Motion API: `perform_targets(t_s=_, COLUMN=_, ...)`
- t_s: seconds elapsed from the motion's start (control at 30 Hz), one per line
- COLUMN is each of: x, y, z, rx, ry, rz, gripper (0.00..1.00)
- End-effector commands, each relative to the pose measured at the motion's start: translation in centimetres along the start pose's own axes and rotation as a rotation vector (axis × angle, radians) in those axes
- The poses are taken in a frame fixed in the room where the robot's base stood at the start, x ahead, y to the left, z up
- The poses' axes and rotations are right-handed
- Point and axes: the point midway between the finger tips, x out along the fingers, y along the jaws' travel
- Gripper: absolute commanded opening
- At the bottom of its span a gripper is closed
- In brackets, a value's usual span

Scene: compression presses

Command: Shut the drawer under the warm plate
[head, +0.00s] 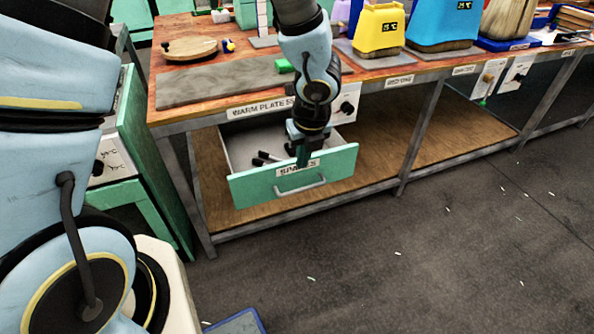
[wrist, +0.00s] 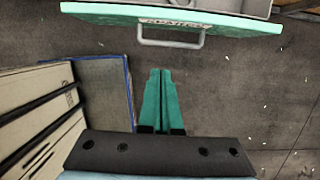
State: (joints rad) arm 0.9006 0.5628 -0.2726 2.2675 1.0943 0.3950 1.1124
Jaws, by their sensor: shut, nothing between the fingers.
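The drawer (head: 328,176) stands pulled out under the bench, with a green front, a grey bar handle (head: 300,187) and a label that seems to read SPARES. Dark rod-like items lie inside it. The grey warm plate (head: 215,84) lies on the bench top above, with its label on the bench edge. My gripper (head: 303,158) points down at the drawer front and hides part of it. In the wrist view its green fingers (wrist: 160,85) are together with nothing between them. The drawer front (wrist: 250,24) and handle (wrist: 170,42) show ahead of the fingertips, apart from them in that picture.
A wooden shelf (head: 445,140) runs under the bench, between metal legs (head: 418,140). Yellow (head: 378,30) and blue (head: 443,25) units stand on the bench. A green cabinet (head: 150,165) is at left. A blue-edged panel (wrist: 100,80) lies near the fingers. The floor (head: 430,260) in front is mostly clear.

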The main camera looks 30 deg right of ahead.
Motion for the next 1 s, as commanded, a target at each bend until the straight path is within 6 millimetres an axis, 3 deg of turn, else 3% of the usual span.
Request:
perform_targets(t_s=0.53, x=10.3, y=0.2, z=-0.1, rx=-0.005, ry=0.002, rz=0.004, gripper=0.00)
perform_targets(t_s=0.7, x=9.9, y=0.2, z=2.8, rx=-0.011, ry=0.001, rz=0.002, gripper=0.00)
perform_targets(t_s=1.0, x=10.5, y=0.2, z=4.0, rx=-0.008, ry=0.000, rz=0.002, gripper=0.00)
